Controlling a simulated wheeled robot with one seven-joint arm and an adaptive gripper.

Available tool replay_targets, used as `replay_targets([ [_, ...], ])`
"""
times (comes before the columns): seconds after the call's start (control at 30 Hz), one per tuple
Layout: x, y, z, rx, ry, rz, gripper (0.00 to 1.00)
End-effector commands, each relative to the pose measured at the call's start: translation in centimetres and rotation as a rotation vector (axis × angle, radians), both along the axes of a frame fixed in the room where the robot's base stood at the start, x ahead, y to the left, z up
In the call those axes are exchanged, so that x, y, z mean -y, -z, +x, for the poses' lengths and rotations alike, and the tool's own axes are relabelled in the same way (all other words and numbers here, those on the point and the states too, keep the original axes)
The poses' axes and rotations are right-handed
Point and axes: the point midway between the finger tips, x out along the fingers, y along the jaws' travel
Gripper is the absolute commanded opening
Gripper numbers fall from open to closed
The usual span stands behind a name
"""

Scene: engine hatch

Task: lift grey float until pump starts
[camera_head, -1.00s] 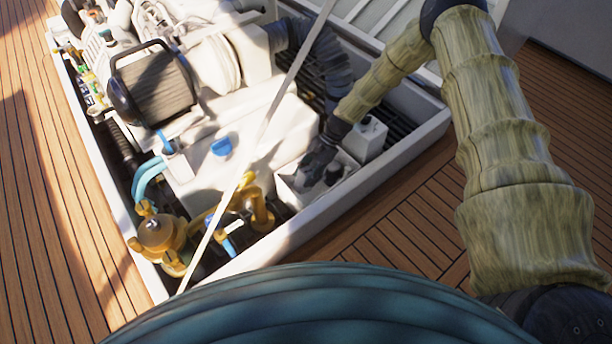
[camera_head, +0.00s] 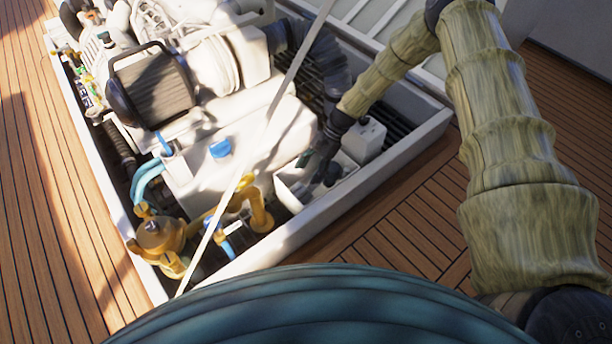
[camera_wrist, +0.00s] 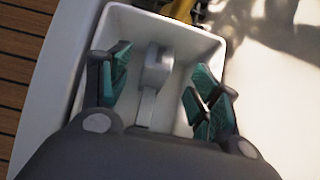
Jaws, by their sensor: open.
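The grey float (camera_wrist: 156,70) shows in the wrist view as a rounded grey head on a narrow stem, inside a white open-topped box (camera_wrist: 215,48). My gripper (camera_wrist: 160,92) is open above the box, with one green-padded finger on each side of the float. I see a gap between the float and each finger. In the head view my gripper (camera_head: 318,172) reaches down into the white box (camera_head: 290,192) at the near right corner of the hatch. There my gripper and the box wall hide most of the float.
A white container (camera_head: 366,140) stands just behind the box. Yellow-brown pipework (camera_head: 258,205) and a brass-coloured strainer (camera_head: 160,238) lie to the left. A pale diagonal strut (camera_head: 262,125) crosses the hatch. The hatch rim (camera_head: 330,215) runs close in front of the box.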

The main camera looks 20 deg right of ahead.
Motion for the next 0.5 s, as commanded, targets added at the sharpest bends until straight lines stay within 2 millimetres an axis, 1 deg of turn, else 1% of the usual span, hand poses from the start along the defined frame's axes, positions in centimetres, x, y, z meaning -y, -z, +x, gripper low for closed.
replay_targets([
  [0.03,0.6,-0.9,0.4,0.002,0.000,0.000,0.62],
  [0.3,3.3,-4.7,1.5,0.001,0.001,0.001,0.62],
  [0.5,4.7,-6.5,2.1,0.000,0.000,0.001,0.62],
])
